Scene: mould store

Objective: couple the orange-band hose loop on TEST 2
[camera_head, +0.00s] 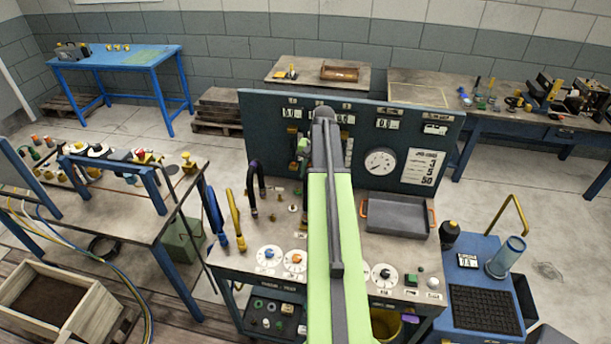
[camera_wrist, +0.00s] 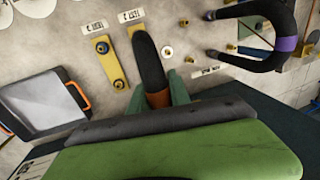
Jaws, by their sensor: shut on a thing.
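In the wrist view my gripper (camera_wrist: 168,93) is shut on the orange-band hose loop (camera_wrist: 149,62), a black bent hose. Its orange band (camera_wrist: 158,99) shows between the green fingers. The loop's far end lies over a yellow plate (camera_wrist: 137,34) beside an upside-down label (camera_wrist: 130,16) that seems to read TEST 2. The hose covers most of this plate, and I cannot tell whether its ends touch the ports. A second yellow plate (camera_wrist: 111,62) with two bare ports lies to the left under another label (camera_wrist: 94,26).
A purple-band black hose (camera_wrist: 286,45) lies to the right in the wrist view. A grey tray (camera_head: 397,214) with orange handles sits on the bench beside my arm. A gauge panel (camera_head: 450,152) rises behind. Dials (camera_head: 269,256) and small fittings line the bench front.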

